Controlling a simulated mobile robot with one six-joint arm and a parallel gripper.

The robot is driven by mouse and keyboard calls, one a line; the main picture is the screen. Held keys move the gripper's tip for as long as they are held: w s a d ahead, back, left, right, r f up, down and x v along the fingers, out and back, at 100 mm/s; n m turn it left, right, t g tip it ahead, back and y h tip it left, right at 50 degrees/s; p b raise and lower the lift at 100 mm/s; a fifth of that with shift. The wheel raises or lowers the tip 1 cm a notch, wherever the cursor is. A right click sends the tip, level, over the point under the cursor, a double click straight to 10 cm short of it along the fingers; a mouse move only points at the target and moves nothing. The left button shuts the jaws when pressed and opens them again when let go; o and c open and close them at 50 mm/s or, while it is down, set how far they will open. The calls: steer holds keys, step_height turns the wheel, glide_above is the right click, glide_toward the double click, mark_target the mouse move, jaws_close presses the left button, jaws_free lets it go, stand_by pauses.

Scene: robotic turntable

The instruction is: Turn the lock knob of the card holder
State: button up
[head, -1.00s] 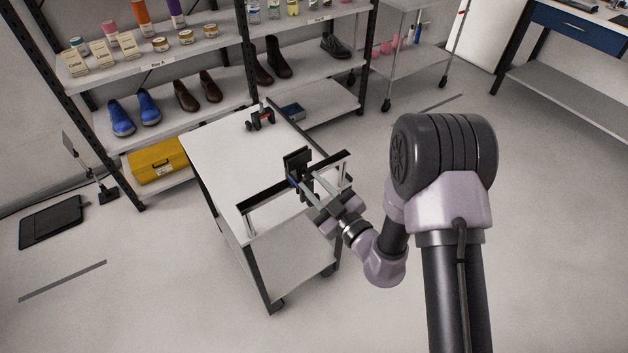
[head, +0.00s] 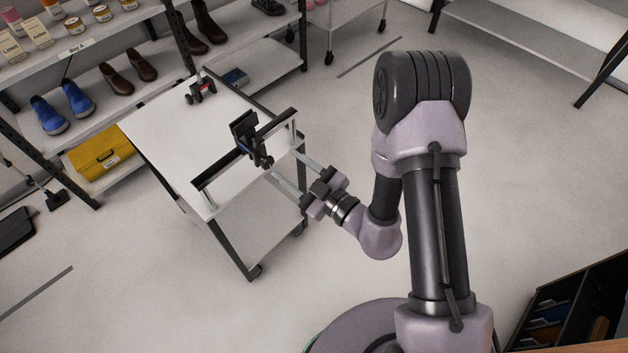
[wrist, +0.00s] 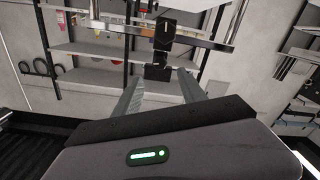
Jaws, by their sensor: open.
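The card holder (head: 244,128) is a black upright device clamped on the dark rail at the front edge of the white cart. A small dark part, which looks like its lock knob (head: 264,161), sticks out low on the near side. My gripper (head: 288,166) is open, with its two long grey fingers apart and pointing at the holder from the front right. In the wrist view the holder (wrist: 166,35) stands beyond the gap between the fingertips (wrist: 160,76). Its lower black block shows in that gap, with nothing held. The knob's turn angle cannot be told.
The rail (head: 214,174) runs on posts along the cart's front edge. The white cart top (head: 180,135) is mostly clear, with a black-and-red device (head: 201,89) at the back. Shelves with shoes and a yellow case (head: 100,151) stand behind.

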steer(key=v, duration=0.9)
steer(key=shift+p, duration=0.3)
